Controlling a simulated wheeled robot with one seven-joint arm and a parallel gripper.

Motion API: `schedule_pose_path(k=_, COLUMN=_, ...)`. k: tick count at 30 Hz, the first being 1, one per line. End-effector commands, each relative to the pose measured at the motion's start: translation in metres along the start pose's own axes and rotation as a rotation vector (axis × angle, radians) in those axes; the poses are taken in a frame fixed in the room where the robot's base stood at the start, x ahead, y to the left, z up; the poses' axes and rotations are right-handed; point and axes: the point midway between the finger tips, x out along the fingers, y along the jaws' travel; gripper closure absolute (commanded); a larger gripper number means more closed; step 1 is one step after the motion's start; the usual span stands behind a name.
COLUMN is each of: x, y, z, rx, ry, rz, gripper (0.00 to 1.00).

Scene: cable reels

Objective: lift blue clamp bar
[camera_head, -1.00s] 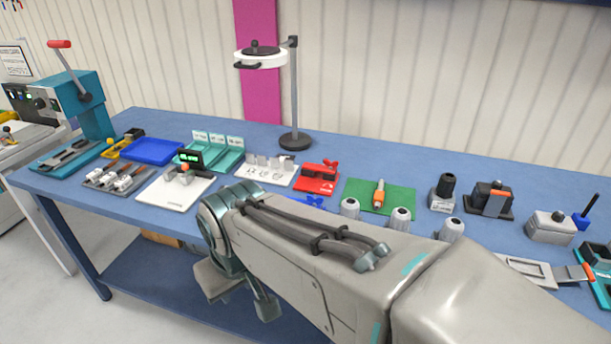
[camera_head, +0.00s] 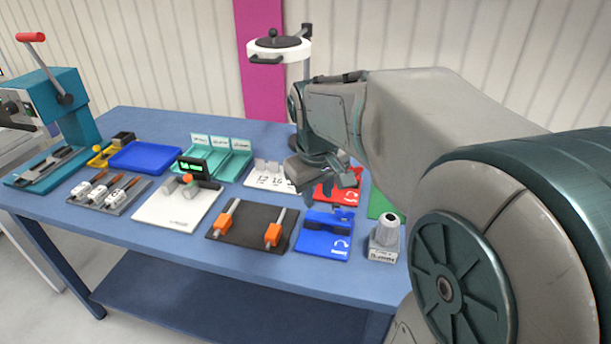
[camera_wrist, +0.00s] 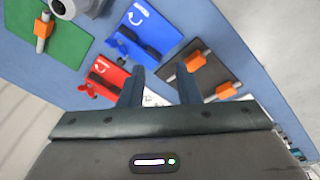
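The blue clamp plate (camera_head: 322,241) lies flat near the front of the table, with white marks on its face. The blue clamp bar (camera_head: 329,220) lies across its back part. In the wrist view the blue plate (camera_wrist: 155,27) is at the top centre, with the dark blue bar (camera_wrist: 134,46) along its lower left side. My gripper (camera_head: 326,193) hangs above and behind the blue clamp in the head view. In the wrist view my gripper (camera_wrist: 159,74) has its two fingers apart, with nothing held between them. The fingertips appear close to the blue plate's lower edge; their height above it is unclear.
A red clamp plate (camera_head: 335,192) sits behind the blue one, partly hidden by my gripper. A black mat (camera_head: 250,228) with orange-handled pieces lies left of it, and a grey block (camera_head: 384,240) stands right. A lamp-like stand (camera_head: 282,48) rises behind.

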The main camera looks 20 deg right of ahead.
Motion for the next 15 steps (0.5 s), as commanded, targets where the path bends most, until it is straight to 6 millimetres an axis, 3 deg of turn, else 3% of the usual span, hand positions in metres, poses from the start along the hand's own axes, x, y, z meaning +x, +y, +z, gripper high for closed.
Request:
schedule_pose_path(k=1, x=0.012, y=0.015, z=-0.017, rx=-0.023, ry=-0.023, rz=0.008, gripper=0.7)
schedule_pose_path(k=6, x=0.036, y=0.056, z=-0.06, rx=-0.111, ry=-0.079, rz=0.027, gripper=0.7)
schedule_pose_path(k=10, x=0.051, y=0.079, z=-0.081, rx=-0.159, ry=-0.109, rz=0.035, gripper=0.7)
schedule_pose_path(k=15, x=0.062, y=0.094, z=-0.092, rx=-0.192, ry=-0.129, rz=0.039, gripper=0.7)
